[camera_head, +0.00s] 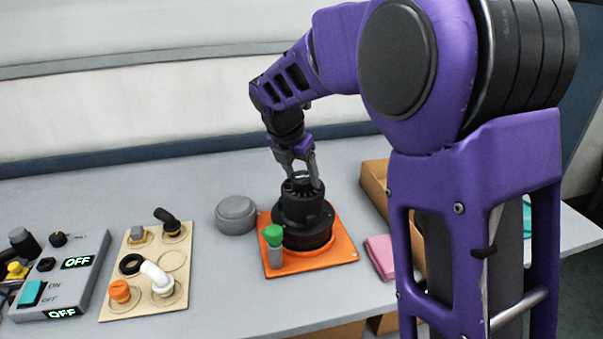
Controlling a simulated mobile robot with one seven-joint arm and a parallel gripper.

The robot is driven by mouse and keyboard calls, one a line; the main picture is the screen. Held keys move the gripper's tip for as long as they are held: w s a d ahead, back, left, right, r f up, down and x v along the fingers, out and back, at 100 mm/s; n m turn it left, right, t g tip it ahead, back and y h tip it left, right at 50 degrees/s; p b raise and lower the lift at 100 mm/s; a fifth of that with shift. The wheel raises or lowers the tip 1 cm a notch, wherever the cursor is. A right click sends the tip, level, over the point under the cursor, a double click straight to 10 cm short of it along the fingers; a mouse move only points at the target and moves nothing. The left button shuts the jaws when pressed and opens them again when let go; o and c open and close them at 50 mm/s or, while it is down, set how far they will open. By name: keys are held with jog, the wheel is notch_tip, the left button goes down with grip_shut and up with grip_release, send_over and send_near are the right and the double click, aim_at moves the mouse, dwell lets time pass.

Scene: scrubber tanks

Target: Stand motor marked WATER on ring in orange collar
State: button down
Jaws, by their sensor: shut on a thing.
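A black motor (302,212) stands upright at the orange collar (336,250) on the table, its body looking level or nearly so. My gripper (296,176) comes down from above and is shut on the top of the motor. The ring under the motor is hidden, so I cannot tell whether the motor rests on it or is held just above it. No WATER marking can be read from here. A green-topped grey peg or knob (273,246) stands at the collar's left side, close to the motor.
A grey round lid (236,214) lies left of the collar. A beige board (148,270) with several fittings and a grey switch panel (62,276) reading OFF sit farther left. A pink cloth (381,256) and a cardboard box (374,186) are at right, partly behind my arm.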

jog(key=shift+r, duration=0.15)
grip_release()
jog(key=shift+s+f, duration=0.1)
jog(key=shift+f, duration=0.1)
jog(key=shift+r, duration=0.2)
notch_tip(320, 180, up, 5)
jog(key=p, duration=0.5)
jog(key=shift+r+p, duration=0.35)
jog(key=shift+r, duration=0.55)
